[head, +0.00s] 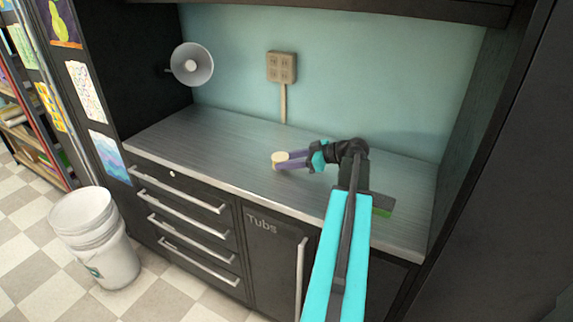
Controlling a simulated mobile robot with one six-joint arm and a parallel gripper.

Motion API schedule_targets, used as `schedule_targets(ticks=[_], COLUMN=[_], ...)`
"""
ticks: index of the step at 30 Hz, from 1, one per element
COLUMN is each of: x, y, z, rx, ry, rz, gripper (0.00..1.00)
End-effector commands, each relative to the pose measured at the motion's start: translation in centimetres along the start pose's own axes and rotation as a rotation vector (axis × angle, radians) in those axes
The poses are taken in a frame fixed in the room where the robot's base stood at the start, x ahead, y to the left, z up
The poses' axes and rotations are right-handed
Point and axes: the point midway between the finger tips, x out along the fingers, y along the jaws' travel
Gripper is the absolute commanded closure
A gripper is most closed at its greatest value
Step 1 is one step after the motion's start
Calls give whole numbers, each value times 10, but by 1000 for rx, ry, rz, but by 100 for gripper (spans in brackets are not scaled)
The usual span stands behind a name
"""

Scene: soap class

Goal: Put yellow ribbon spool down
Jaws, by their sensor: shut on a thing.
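The yellow ribbon spool (280,159) looks like a small pale yellow round piece at the tips of my gripper (288,160). My gripper's purple-grey fingers are shut on it, pointing left, and they hide part of it. The spool is over the middle of the grey countertop (225,145). I cannot tell whether it touches the counter or is held just above it.
The counter is mostly clear. A green-edged item (382,211) lies at its right front, partly behind my arm. Drawers (185,215) are below, and white buckets (95,235) stand on the floor.

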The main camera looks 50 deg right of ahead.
Motion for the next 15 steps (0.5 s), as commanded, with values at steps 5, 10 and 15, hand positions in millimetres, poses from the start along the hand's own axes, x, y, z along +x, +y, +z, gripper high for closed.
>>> schedule_targets(ticks=[5, 10, 15], x=[5, 6, 6], y=[0, 0, 0], z=[12, 16, 16], rx=[1, -1, -1], ry=[0, 0, 0], rz=[0, 1, 1], gripper=[93, 93, 93])
